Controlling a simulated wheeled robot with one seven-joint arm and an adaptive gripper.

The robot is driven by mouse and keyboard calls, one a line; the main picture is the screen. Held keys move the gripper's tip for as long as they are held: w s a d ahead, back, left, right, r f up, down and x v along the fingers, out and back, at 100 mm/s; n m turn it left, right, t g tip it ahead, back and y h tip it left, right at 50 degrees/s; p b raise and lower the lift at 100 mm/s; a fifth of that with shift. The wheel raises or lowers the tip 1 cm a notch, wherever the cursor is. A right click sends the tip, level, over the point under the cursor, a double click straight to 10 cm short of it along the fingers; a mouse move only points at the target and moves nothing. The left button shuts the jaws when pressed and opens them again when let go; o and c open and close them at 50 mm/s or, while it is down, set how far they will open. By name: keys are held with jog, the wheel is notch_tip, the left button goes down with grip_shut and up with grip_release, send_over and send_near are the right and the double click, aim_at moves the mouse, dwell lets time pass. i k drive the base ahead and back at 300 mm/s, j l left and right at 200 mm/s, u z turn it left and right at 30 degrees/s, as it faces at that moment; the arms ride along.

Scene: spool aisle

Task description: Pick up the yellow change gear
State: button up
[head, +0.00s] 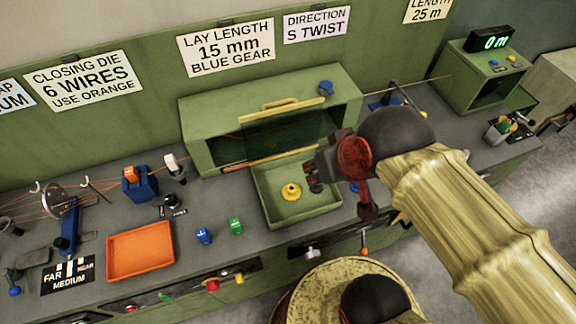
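The yellow change gear (291,191) lies in a shallow green open tray (322,205) that juts out from the front of a green housing (205,155). The gear has a raised hub in its middle. My gripper (311,177) is at the right of the gear, above the tray's right part, and appears apart from the gear. Its dark fingers are small and seen at an angle, so their opening is unclear. My arm comes in from the right and hides part of the housing and bench behind it.
A dark knob (180,211) stands nearby. A green counter box (482,75) stands at the back right. Thin wires run across the left side.

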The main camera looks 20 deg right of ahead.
aim_at(290, 196)
jog(key=z, duration=0.25)
jog(key=k+j+z, duration=0.15)
jog(key=z, duration=0.3)
jog(key=k+j+z, duration=0.2)
jog(key=z, duration=0.3)
jog(key=k+j+z, duration=0.15)
jog(key=z, duration=0.3)
jog(key=k, duration=0.2)
